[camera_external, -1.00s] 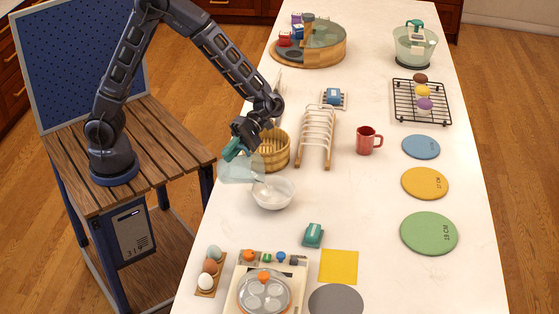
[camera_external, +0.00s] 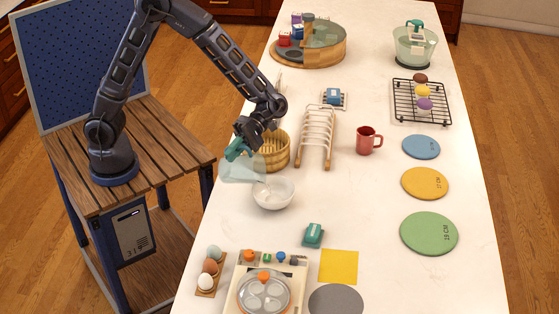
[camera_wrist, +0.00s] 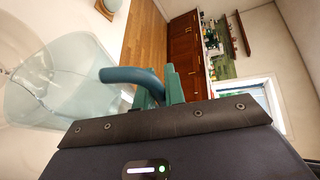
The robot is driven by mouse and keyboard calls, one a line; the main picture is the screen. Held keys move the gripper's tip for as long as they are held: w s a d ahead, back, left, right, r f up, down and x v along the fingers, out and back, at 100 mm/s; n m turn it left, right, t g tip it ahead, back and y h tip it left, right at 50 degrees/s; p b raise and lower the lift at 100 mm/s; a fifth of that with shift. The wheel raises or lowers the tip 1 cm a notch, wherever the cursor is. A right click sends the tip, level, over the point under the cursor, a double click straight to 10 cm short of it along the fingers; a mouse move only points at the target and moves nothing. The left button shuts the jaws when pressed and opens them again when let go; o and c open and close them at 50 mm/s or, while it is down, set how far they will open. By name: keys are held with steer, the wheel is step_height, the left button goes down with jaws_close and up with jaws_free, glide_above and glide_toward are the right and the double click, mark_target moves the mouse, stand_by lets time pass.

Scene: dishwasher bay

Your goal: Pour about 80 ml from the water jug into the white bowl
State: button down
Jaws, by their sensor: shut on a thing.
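The water jug (camera_external: 241,168) is clear with a teal handle, held tilted above and to the left of the white bowl, its lip close to the bowl's rim. It also shows in the wrist view (camera_wrist: 62,90), with its teal handle (camera_wrist: 135,76) between my fingers. My gripper (camera_external: 238,146) is shut on that handle. The white bowl (camera_external: 273,193) stands upright on the counter. Whether it holds water is hard to tell. The bowl also shows partly through the jug at the wrist view's left edge, but not clearly.
A wooden slatted tub (camera_external: 275,150) stands right behind the jug and bowl. A white rack (camera_external: 318,138) and a red mug (camera_external: 367,141) stand to the right. A teal block (camera_external: 313,235) lies in front. The counter right of the bowl is clear.

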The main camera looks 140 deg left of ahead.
mark_target(220, 163)
steer(key=shift+w+a+r, duration=0.15)
steer(key=shift+w+a, duration=0.1)
steer(key=shift+w, duration=0.05)
stand_by(0.4)
steer(key=s+d, duration=0.1)
steer(key=s+d+f+m+y, duration=0.1)
steer(key=shift+s+m+t, duration=0.3)
steer(key=shift+s+t, duration=0.1)
steer(key=shift+s+d+f+m, duration=0.3)
steer(key=shift+f+m, duration=0.1)
steer(key=shift+f, duration=0.2)
steer(key=shift+s+d+f+m+t+y, duration=0.3)
steer(key=shift+m+t+y, duration=0.1)
steer(key=shift+m+y, duration=0.1)
steer(key=shift+s+f, duration=0.1)
stand_by(1.2)
steer(key=s+d+f+m+t+y, duration=0.3)
steer(key=s+d+f+m+t, duration=0.1)
steer(key=s+f+m, duration=0.1)
steer(key=shift+s+f+m+b, duration=0.35)
steer(key=shift+f+m, duration=0.25)
steer(key=shift+f, duration=0.8)
